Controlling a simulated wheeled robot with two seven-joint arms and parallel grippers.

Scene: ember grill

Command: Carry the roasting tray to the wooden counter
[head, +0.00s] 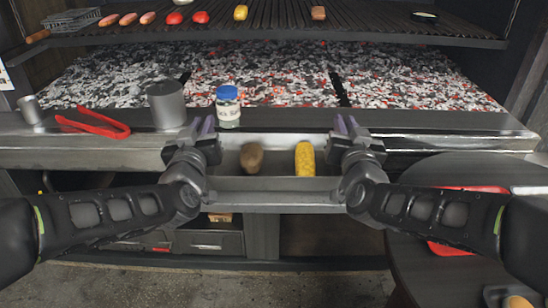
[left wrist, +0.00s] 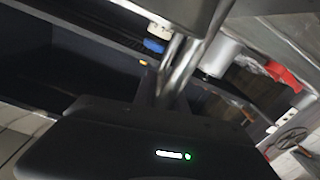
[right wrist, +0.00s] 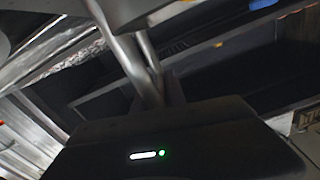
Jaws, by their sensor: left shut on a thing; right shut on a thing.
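The grey metal roasting tray (head: 280,198) hangs level in front of the grill ledge in the head view, with a brown potato (head: 251,157) and a yellow corn cob (head: 305,159) in it. My left gripper (head: 203,128) is shut on the tray's left end, and my right gripper (head: 345,126) is shut on its right end. In the left wrist view a metal bar of the tray (left wrist: 180,70) runs between the fingers, and the right wrist view shows a similar bar (right wrist: 130,60). I cannot pick out the wooden counter for certain.
On the grill ledge (head: 80,150) stand a labelled jar with a blue lid (head: 228,105), a grey pot (head: 166,104), a small metal cup (head: 31,109) and red tongs (head: 93,123). Hot coals (head: 270,75) lie behind. A dark round table (head: 420,168) with a red item is at right.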

